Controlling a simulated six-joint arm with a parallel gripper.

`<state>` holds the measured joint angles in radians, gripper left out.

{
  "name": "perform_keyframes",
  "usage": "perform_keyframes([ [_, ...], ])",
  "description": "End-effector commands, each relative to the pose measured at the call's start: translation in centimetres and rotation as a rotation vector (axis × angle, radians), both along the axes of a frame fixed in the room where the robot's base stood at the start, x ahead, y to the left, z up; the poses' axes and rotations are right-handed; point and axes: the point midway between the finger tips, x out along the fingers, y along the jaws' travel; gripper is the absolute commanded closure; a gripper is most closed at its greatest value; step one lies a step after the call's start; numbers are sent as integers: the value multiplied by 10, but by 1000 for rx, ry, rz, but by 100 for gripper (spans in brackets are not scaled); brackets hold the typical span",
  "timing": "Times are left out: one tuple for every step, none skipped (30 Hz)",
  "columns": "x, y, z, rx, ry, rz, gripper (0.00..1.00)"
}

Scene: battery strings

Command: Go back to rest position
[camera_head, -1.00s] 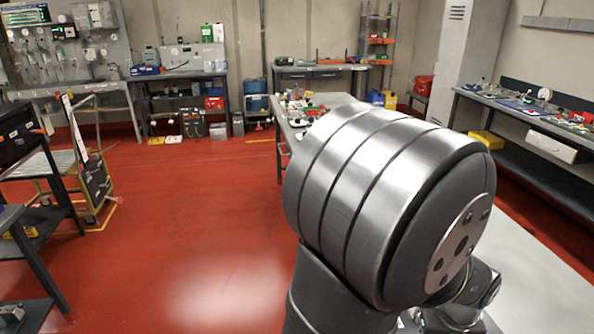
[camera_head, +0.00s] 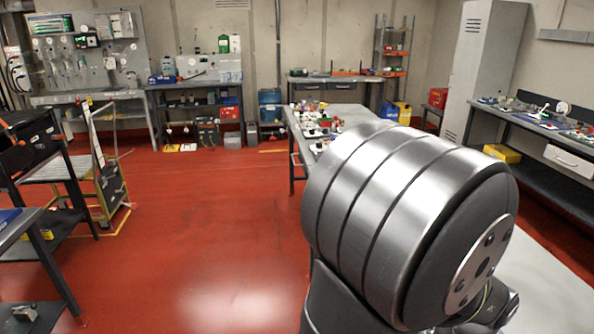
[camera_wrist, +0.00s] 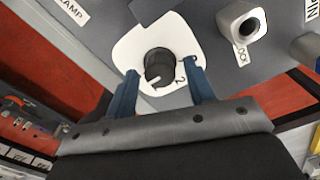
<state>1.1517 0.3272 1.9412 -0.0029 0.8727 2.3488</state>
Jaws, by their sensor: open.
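My gripper (camera_wrist: 163,76) shows in the wrist view, its two blue fingers apart with nothing held between them. A dark round knob (camera_wrist: 160,66) on a white rounded plate (camera_wrist: 128,52) appears in the gap between the fingers. The marks 1 and 2 are beside the knob. I cannot tell how far the fingertips are from the plate. In the head view a large grey link of my arm fills the right middle. My gripper is hidden there.
The wrist view shows a white fitting (camera_wrist: 240,22) by a LOCK label on the grey panel (camera_wrist: 205,28). In the head view a bench with small parts (camera_head: 290,118) stands beyond my arm. A wheeled cart (camera_head: 108,185) is left; red floor (camera_head: 200,215) between is clear.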

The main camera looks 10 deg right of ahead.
Motion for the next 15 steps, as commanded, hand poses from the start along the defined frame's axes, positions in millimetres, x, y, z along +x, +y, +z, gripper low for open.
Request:
perform_keyframes([
  [0,0,0,0,0,-37,51],
  [0,0,0,0,0,-63,51],
  [0,0,0,0,0,-95,51],
  [0,0,0,0,0,-120,51],
  [0,0,0,0,0,-144,51],
  [0,0,0,0,0,-177,51],
  [0,0,0,0,1,-201,51],
  [0,0,0,0,1,-226,51],
  [0,0,0,0,1,-258,51],
  [0,0,0,0,1,-283,51],
  [0,-1,10,-3,-2,-278,51],
  [1,-1,18,-5,-3,-279,51],
  [1,-1,25,-5,-3,-279,51],
  [0,-1,31,-5,-3,-279,51],
  [0,-1,39,-5,-3,-278,51],
])
